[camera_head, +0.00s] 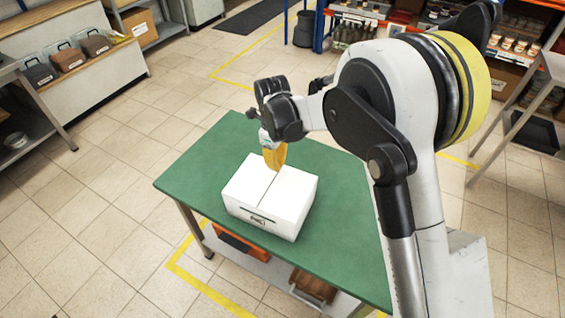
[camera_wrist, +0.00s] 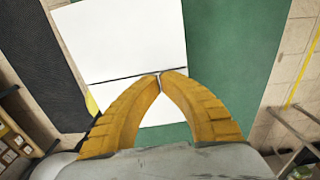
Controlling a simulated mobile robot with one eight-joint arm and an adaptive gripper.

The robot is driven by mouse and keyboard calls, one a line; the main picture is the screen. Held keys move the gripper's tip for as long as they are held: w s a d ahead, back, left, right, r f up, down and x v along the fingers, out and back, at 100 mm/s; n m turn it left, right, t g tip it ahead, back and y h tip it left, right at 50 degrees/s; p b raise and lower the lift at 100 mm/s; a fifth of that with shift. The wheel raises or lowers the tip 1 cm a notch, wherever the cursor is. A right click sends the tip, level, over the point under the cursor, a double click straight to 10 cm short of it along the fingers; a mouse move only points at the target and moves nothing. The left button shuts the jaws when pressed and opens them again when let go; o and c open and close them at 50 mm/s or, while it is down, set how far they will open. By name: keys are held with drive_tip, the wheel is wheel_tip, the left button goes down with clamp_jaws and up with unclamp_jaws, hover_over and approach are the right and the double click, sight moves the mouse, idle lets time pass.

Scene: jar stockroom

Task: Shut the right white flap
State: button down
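The white box (camera_head: 265,225) stands on the green table, with a dark slot and a label on its near side. Its right white flap (camera_head: 292,196) and left white flap (camera_head: 250,183) both look flat, and a thin seam runs between them. My gripper (camera_head: 275,166) points down at the far part of the box top, near the seam. In the wrist view its yellow fingers (camera_wrist: 160,76) meet at the tips over the dark seam line, with nothing seen between them. Whether the tips touch the box top I cannot tell. The fingers hide part of the top.
The green table (camera_head: 345,225) has clear room around the box. A lower shelf (camera_head: 272,268) under it holds an orange bin and a brown one. Tiled floor with yellow lines surrounds the table. Shelves with jars (camera_head: 512,44) stand at the back right.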

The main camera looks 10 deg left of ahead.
drive_tip(key=shift+w+a+f, duration=0.1)
drive_tip(key=shift+a+f, duration=0.15)
drive_tip(key=shift+f, duration=0.5)
drive_tip(key=shift+a+f+h+b, duration=0.15)
drive_tip(key=shift+f+h+b, duration=0.35)
drive_tip(key=shift+f+h, duration=0.15)
drive_tip(key=shift+r, duration=0.15)
